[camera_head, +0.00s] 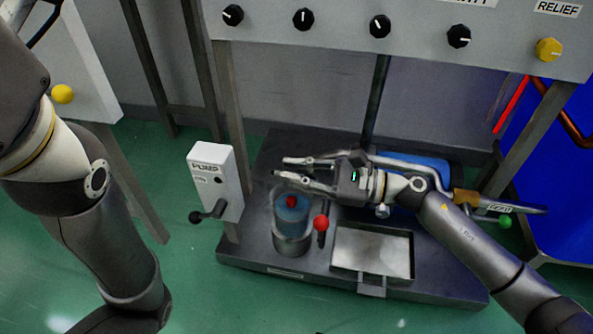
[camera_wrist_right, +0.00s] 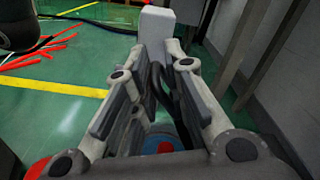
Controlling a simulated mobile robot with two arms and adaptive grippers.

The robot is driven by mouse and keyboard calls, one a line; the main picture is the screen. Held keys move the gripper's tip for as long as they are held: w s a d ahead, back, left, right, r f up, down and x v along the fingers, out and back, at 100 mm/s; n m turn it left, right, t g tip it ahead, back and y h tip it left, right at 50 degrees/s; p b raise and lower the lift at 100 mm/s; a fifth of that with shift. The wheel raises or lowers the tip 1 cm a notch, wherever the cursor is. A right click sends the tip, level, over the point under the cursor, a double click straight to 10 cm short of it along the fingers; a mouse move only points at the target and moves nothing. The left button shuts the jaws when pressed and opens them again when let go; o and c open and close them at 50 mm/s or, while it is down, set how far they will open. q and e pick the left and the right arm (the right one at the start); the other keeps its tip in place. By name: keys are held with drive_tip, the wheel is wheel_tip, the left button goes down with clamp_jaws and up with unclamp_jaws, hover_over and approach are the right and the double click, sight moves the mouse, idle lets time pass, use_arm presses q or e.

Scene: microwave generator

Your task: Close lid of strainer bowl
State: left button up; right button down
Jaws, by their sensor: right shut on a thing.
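The strainer bowl (camera_head: 291,240) is a clear, metal-based cylinder on the dark base plate, with a blue inside and a red knob (camera_head: 291,201). Its pale, see-through lid (camera_head: 278,190) seems to rise at the bowl's top, just under my right fingertips. My right gripper (camera_head: 284,168) is above the bowl, shut on what seems to be this lid; the held part is hard to make out. In the right wrist view, the blue inside with the red knob (camera_wrist_right: 165,147) shows low between the fingers. My left arm is at the left; its gripper is out of view.
The white pump box (camera_head: 212,178) with a black lever (camera_head: 208,214) stands left of the bowl. A red ball handle (camera_head: 320,222) is close on its right, beside a metal tray (camera_head: 372,286). A knobbed panel (camera_head: 410,35) overhangs the back.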

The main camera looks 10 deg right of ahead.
drive_tip(key=c, duration=1.7)
unclamp_jaws()
drive_tip(key=shift+s+a+f, duration=0.1)
drive_tip(key=shift+s+f, duration=0.05)
drive_tip(key=shift+s, duration=0.05)
drive_tip(key=shift+o, duration=0.7)
drive_tip(key=shift+w, duration=0.1)
drive_tip(key=v, duration=1.2)
drive_tip(key=shift+c, duration=0.3)
